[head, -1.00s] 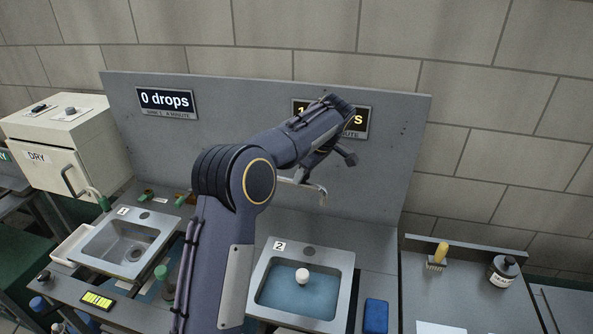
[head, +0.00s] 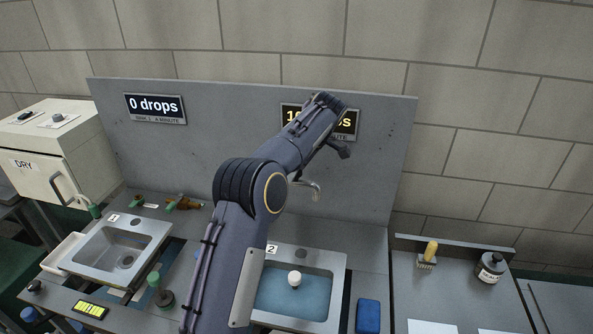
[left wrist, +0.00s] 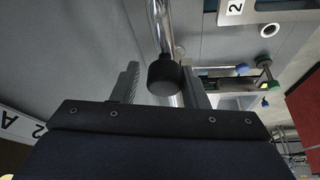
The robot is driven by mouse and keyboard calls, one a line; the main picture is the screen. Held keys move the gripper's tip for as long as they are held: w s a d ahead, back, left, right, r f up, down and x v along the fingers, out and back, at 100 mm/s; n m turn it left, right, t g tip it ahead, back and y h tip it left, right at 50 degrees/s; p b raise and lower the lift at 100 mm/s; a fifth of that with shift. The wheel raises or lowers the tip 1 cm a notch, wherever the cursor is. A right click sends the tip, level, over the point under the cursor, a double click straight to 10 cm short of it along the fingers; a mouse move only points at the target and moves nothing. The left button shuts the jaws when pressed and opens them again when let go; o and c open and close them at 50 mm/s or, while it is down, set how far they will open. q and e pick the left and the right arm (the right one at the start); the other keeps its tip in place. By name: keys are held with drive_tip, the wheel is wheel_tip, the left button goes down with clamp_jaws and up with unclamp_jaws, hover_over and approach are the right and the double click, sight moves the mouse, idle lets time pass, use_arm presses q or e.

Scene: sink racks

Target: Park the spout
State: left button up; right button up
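The metal spout (head: 312,186) stands out from the back panel above sink 2 (head: 339,290), its tip bent down. Much of it is hidden behind my left arm. In the left wrist view a shiny tube (left wrist: 158,28) with a black cylindrical end (left wrist: 166,76) runs between the two fingers of my left gripper (left wrist: 158,72). The fingers are apart, with a gap visible on the left side of the black end. I cannot tell whether the right finger touches it. In the head view the left fingers are hidden behind my arm. My right gripper is not in view.
Sink 2 holds blue water and a white ball (head: 294,279). Sink 1 (head: 92,258) is at left, under a "0 drops" sign (head: 156,107).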

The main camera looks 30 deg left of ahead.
use_arm(q)
drive_tip(key=shift+o, duration=1)
drive_tip(key=shift+f, duration=0.1)
drive_tip(key=v, duration=0.6)
drive_tip(key=shift+d+r, duration=0.2)
drive_tip(key=shift+r, duration=0.15)
drive_tip(key=shift+d+r, duration=0.2)
drive_tip(key=shift+r, duration=0.35)
